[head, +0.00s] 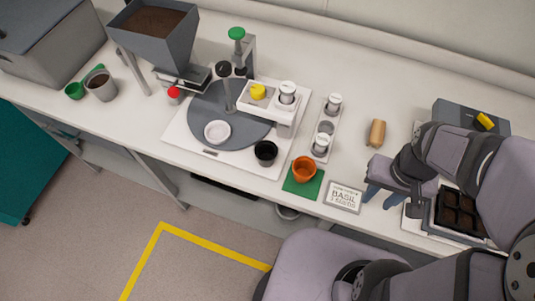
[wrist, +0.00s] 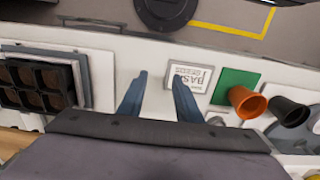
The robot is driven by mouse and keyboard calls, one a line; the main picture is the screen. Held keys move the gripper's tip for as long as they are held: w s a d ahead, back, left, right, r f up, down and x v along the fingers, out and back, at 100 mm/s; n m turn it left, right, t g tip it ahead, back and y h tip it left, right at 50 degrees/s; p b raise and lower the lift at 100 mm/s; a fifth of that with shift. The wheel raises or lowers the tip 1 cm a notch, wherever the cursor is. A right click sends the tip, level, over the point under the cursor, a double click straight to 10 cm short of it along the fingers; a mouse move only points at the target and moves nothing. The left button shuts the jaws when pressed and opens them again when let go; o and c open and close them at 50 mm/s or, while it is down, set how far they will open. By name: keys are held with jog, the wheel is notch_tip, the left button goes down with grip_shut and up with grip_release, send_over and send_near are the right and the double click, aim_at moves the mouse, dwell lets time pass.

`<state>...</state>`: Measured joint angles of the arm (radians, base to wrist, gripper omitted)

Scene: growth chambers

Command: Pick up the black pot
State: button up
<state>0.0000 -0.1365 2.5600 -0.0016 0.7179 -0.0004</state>
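The black pot (head: 265,153) stands upright on the near right corner of the white board, just left of the orange pot. In the wrist view the black pot (wrist: 289,111) is at the right edge, beyond the orange pot. My gripper (head: 378,196) is over the bench's near right part, right of the basil card and well to the right of the black pot. In the wrist view my gripper's two blue fingers (wrist: 157,95) are spread apart with nothing between them.
An orange pot (head: 304,170) stands on a green square (head: 290,186) between the black pot and the basil card (head: 344,197). A white dish (head: 217,132) sits on the grey disc (head: 205,105). A dark seedling tray (head: 460,211) lies right of my gripper. A tan cylinder (head: 377,133) stands behind it.

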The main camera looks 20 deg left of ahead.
jog(key=shift+c, duration=0.7)
jog(key=shift+w+a+r, duration=0.15)
jog(key=shift+w+a, duration=0.1)
jog(key=w+a+r+n+p, duration=0.1)
jog(key=w+a+r, duration=0.1)
jog(key=w+a, duration=0.25)
notch_tip(320, 180, up, 2)
jog(key=n+h+p, duration=0.1)
jog(key=n+p, duration=0.2)
send_over(256, 149)
jog(key=shift+s+f+p, duration=0.15)
jog(key=shift+f+p, duration=0.15)
jog(key=shift+f, duration=0.45)
jog(key=shift+s+f+p, duration=0.15)
jog(key=shift+f+p, duration=0.15)
jog(key=shift+f, duration=0.4)
jog(key=shift+w+f+p, duration=0.2)
jog(key=shift+f+p, duration=0.55)
jog(key=shift+f, duration=1.35)
jog(key=shift+c, duration=0.2)
